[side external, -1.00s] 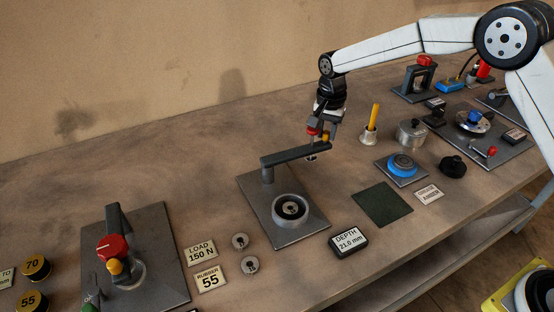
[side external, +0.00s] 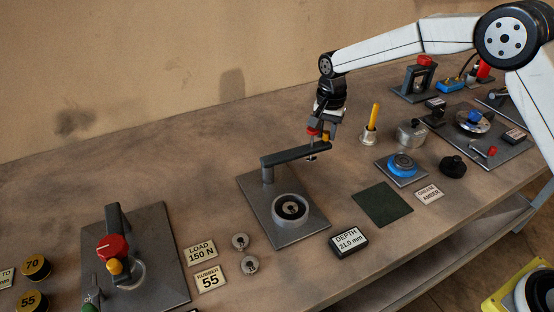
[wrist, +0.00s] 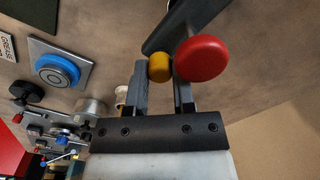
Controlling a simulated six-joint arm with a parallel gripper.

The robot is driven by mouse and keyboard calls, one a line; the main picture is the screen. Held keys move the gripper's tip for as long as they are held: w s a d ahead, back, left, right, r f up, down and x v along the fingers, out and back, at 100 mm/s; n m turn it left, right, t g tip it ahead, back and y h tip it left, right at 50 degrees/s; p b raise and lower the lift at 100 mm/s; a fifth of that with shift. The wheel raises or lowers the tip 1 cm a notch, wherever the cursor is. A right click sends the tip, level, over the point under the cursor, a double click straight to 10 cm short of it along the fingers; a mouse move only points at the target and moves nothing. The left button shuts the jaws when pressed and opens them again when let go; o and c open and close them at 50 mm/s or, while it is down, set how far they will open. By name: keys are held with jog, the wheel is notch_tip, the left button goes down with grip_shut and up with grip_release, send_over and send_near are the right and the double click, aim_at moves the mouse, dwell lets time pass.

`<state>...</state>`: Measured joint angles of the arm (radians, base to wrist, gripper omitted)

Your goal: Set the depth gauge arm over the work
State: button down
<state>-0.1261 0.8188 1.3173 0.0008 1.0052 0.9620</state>
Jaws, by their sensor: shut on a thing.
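The depth gauge stand has a grey base plate (side external: 258,212) with a round cup (side external: 291,220) holding a dark ring-shaped work piece (side external: 292,208). Its dark gauge arm (side external: 290,157) runs from a post at the back left of the plate out to the right, its free end off to the side of the cup, not above it. My gripper (side external: 319,134) is at that free end, shut on a yellow knob (wrist: 159,67), which sits between the fingers in the wrist view. A red knob (wrist: 203,58) is beside it, in front of the right finger. The fingers partly hide the arm's tip.
A dark green mat (side external: 382,204) and a "DEPTH 21,0 mm" block (side external: 348,239) lie right of the plate. A blue round piece on a plate (side external: 402,167), a metal pot (side external: 411,134) and a yellow-handled tool (side external: 370,125) stand further right.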

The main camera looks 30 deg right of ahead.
jog(key=shift+s, duration=0.15)
jog(key=s+a+m, duration=0.5)
jog(key=s+m, duration=0.3)
jog(key=s, duration=0.2)
jog(key=shift+s+a+m, duration=0.8)
jog(key=shift+a+m, duration=0.75)
jog(key=shift+a, duration=0.25)
jog(key=shift+s+a+m, duration=0.8)
jog(key=shift+a+m, duration=0.7)
jog(key=shift+a, duration=0.3)
jog(key=shift+s+a+m, duration=0.8)
jog(key=shift+a+m, duration=0.75)
jog(key=shift+a, duration=0.25)
jog(key=shift+c, duration=2.2)
grip_release()
